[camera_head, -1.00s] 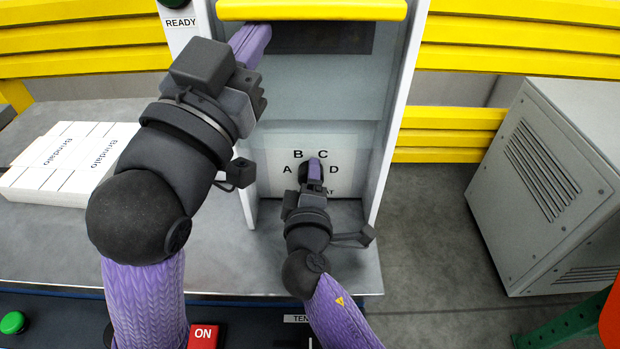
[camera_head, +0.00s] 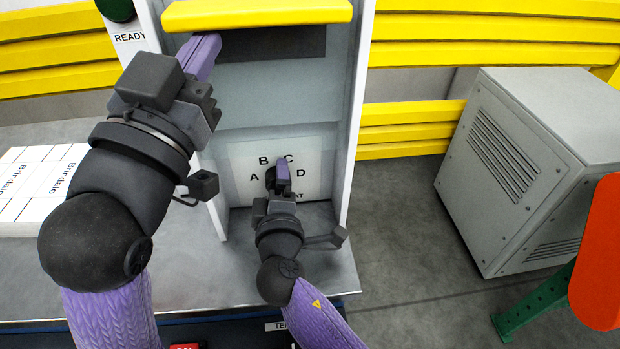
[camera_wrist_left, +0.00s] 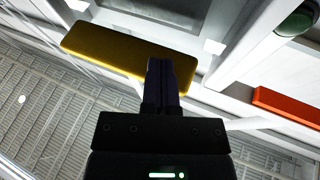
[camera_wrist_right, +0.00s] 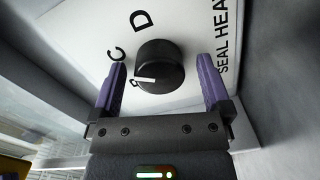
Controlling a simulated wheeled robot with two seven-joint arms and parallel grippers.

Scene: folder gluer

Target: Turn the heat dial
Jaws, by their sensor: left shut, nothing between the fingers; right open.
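The heat dial (camera_wrist_right: 160,66) is a round black knob with a white pointer on a white panel (camera_head: 312,150), lettered A, B, C and D. In the right wrist view its pointer is toward the partly hidden letter B. My right gripper (camera_wrist_right: 160,65) is open, with one finger on each side of the dial; whether they touch it I cannot tell. In the head view my right gripper (camera_head: 283,172) partly covers the dial. My left gripper (camera_head: 208,42) is shut and empty, at the raised yellow-edged guard (camera_head: 255,13); it also shows in the left wrist view (camera_wrist_left: 160,64).
White boxes (camera_head: 35,185) lie on the grey table at the left. A white upright (camera_head: 354,120) stands right of the panel. A grey vented cabinet (camera_head: 520,160) stands on the floor at the right, with a red part (camera_head: 597,250) nearer.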

